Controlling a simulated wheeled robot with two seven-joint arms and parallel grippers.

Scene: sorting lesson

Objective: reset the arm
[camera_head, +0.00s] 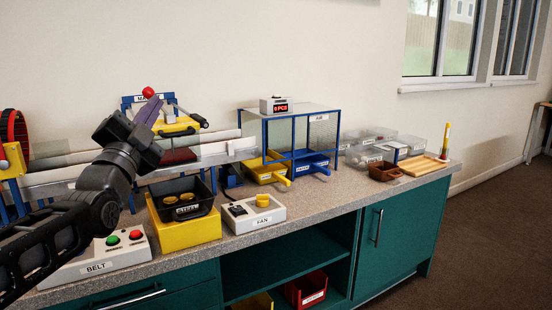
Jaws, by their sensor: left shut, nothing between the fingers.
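My left gripper (149,110) is at the end of the black arm that comes in from the left. Its purple-grey fingers are shut and point up and to the right, with nothing seen between them. The fingers overlap the blue frame with a yellow part (181,127) behind them. A red ball-shaped knob (148,92) shows just above the fingertips; I cannot tell how far behind them it is. My right gripper is not in view.
A belt control box (96,262), a black tray (181,199) on a yellow block, and a fan box (253,214) stand along the counter's front. A blue-framed stand (302,113) holds a display (273,105). Bins and a wooden tray (423,166) are at the right.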

